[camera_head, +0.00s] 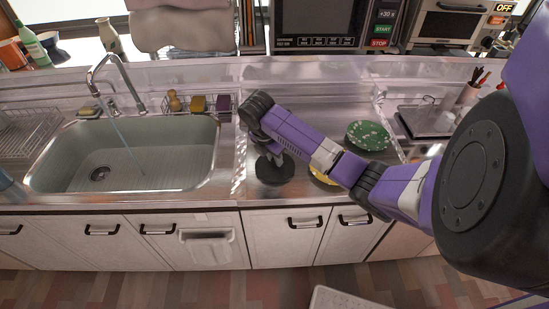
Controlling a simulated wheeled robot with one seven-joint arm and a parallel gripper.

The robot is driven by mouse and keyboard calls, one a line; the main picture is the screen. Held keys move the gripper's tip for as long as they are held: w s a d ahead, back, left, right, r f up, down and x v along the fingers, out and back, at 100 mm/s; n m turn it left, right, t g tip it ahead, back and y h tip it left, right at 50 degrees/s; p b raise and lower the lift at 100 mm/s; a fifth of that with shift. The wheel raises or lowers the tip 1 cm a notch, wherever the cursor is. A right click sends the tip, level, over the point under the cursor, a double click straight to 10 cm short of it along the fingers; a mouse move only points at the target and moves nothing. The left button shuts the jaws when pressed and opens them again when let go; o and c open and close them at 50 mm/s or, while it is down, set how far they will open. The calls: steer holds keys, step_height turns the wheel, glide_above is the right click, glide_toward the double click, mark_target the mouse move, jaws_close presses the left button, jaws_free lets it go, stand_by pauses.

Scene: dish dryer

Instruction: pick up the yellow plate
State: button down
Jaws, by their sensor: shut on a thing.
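The yellow plate (321,177) lies on the steel counter, right of my gripper and mostly hidden beneath my purple arm; only part of its edge shows. A dark round plate (274,174) is at the counter's left part, close to the sink. My gripper (273,158) points down at the dark plate, and its fingers are shut on it at the far edge. The fingertips are small and partly hard to make out. I cannot tell whether the dark plate is raised off the counter.
A green patterned plate (368,135) lies further back on the right. The sink (130,160) with its faucet (112,80) is to the left. A microwave (322,25) is behind.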

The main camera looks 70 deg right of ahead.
steer(key=shift+f, duration=0.3)
steer(key=c, duration=1.2)
jaws_free()
steer(key=shift+c, duration=0.2)
